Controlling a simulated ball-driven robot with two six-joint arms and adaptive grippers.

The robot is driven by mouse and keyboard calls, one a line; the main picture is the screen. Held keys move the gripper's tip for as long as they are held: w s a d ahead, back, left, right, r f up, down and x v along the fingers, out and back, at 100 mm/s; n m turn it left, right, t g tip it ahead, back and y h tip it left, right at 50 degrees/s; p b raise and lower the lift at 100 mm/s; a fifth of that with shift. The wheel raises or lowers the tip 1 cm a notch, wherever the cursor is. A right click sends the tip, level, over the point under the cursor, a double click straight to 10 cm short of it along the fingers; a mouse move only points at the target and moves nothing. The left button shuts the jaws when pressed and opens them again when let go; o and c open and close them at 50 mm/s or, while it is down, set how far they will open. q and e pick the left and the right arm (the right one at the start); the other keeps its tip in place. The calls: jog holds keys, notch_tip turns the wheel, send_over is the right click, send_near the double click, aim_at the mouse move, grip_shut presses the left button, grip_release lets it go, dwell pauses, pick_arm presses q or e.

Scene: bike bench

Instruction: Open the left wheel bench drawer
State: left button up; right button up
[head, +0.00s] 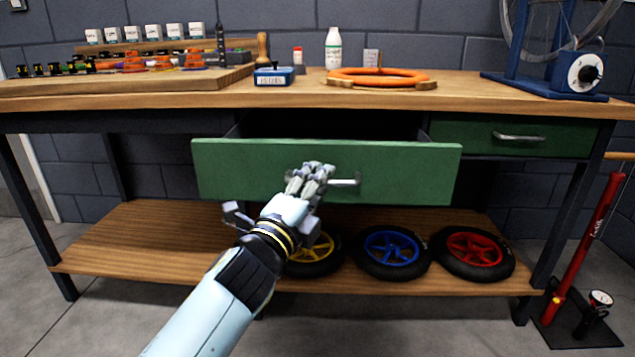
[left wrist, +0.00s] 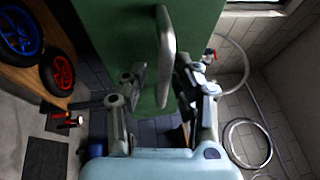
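The left wheel bench drawer (head: 400,175) has a green front and stands pulled out from under the bench top, with its dark inside showing. Its silver bar handle (head: 345,182) is partly hidden by my left gripper (head: 312,177) in the head view. In the left wrist view, the handle (left wrist: 166,45) stands upright in front of the green drawer front (left wrist: 110,25). There my left gripper (left wrist: 163,82) has its fingers apart, one on each side of the handle's lower part. I cannot tell whether a finger touches it. My right gripper is not in view.
A second green drawer (head: 470,138) at the right is shut. Yellow, blue (head: 391,250) and red wheels lie on the lower shelf (head: 140,240). An orange ring (head: 378,76) and small items stand on the bench top (head: 190,95). A red pump (head: 585,245) stands at the right.

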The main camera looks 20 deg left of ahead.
pick_arm(q)
jog(key=shift+r, duration=0.1)
jog(key=shift+s, duration=0.15)
jog(key=v, duration=1.1)
jog(key=shift+s, duration=0.35)
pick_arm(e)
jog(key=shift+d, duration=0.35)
